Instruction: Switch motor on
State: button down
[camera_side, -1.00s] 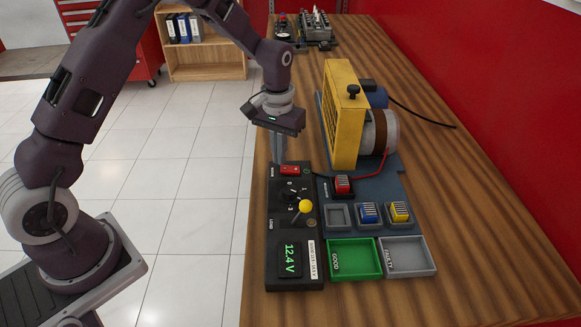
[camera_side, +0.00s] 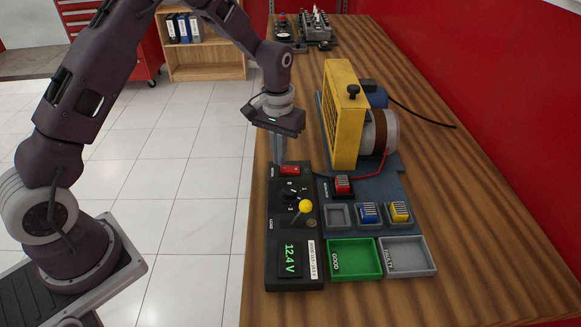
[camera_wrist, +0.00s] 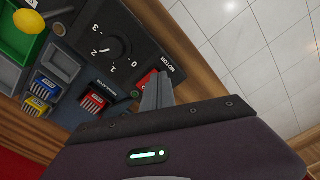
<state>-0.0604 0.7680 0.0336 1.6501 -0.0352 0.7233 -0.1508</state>
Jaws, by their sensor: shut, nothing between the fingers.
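The black control panel (camera_side: 278,253) lies at the bench's left edge. Its red MOTOR rocker switch (camera_side: 290,170) is at the far end and also shows in the wrist view (camera_wrist: 144,84), partly behind my fingers. My gripper (camera_side: 279,161) is shut and empty, pointing down at the switch's left end. In the wrist view the closed fingertips (camera_wrist: 157,82) are right beside or on the switch; I cannot tell whether they touch. The switch's position is unclear. The motor (camera_side: 379,132) stands behind a yellow housing (camera_side: 343,115).
The panel also holds a numbered dial (camera_side: 291,190), a yellow-knobbed lever (camera_side: 306,206) and a 12.4 V display (camera_side: 290,259). Red, blue and yellow blocks, a green tray (camera_side: 355,273) and a grey tray (camera_side: 407,271) lie to the right.

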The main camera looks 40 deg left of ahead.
jog(key=shift+f, duration=0.9)
notch_tip(320, 180, up, 7)
dwell(0.6)
jog(key=s+d+r+m+t, duration=0.1)
jog(key=s+d+r+t, duration=0.1)
jog(key=s+r, duration=1.05)
jog(key=s+r+m+t, duration=0.1)
jog(key=s+r, duration=0.1)
jog(key=s, duration=0.6)
jog(key=s+d+r+m+t, duration=0.1)
jog(key=s+r+t, duration=0.1)
jog(key=s, duration=0.6)
jog(key=shift+s+d+t, duration=0.25)
jog(key=shift+s+t, duration=0.05)
jog(key=shift+s, duration=0.05)
